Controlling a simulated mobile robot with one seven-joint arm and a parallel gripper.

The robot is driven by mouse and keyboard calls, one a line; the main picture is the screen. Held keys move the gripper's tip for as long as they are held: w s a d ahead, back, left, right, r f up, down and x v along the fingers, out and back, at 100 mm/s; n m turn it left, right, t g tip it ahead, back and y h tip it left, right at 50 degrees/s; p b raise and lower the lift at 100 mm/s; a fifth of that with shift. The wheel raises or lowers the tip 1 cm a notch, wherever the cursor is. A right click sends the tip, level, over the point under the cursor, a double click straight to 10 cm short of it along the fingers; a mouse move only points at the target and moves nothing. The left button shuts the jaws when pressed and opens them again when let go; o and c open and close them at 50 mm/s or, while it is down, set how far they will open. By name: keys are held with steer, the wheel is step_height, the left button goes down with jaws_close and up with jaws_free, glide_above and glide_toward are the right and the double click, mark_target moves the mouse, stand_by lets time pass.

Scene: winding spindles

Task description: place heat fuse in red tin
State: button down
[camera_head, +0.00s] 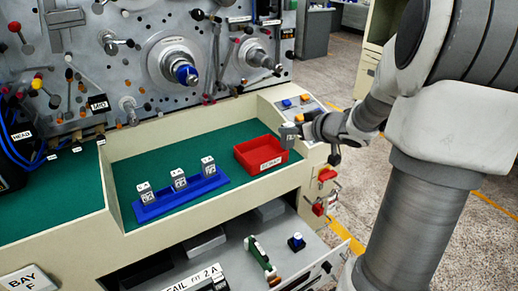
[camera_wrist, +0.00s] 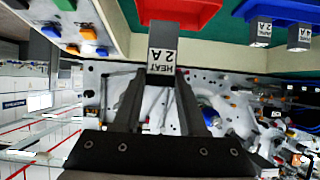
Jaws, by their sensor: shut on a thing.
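The heat fuse (camera_wrist: 162,48) is a grey block with a white label reading HEAT 2 A. My gripper (camera_wrist: 160,78) is shut on it, with one finger on each side. In the head view, my gripper (camera_head: 302,131) holds the fuse (camera_head: 288,136) at the back right corner of the red tin (camera_head: 262,167), seemingly above its rim. The red tin is open-topped with a white label on its front. It also shows in the wrist view (camera_wrist: 200,14), behind the fuse. The exact height of the fuse over the tin is hard to tell.
A blue rack (camera_head: 181,200) with three grey labelled blocks stands left of the tin on the green mat (camera_head: 130,165). The winding machine (camera_head: 130,70) with spindles and levers rises behind. An open drawer (camera_head: 225,272) is below.

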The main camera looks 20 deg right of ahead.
steer(key=shift+w+a+f+b, duration=0.75)
steer(key=shift+w+f+b, duration=0.3)
steer(key=shift+w+f, duration=0.7)
steer(key=shift+w+a+f+b, duration=0.7)
steer(key=shift+w+f+b, duration=0.3)
steer(key=shift+w+f, duration=0.7)
steer(key=shift+w+a+f+b, duration=0.75)
steer(key=shift+w+f+b, duration=0.3)
steer(key=shift+w+f, duration=0.7)
steer(key=shift+s+f, duration=0.15)
steer(key=shift+f, duration=0.15)
steer(key=shift+c, duration=2.3)
jaws_free()
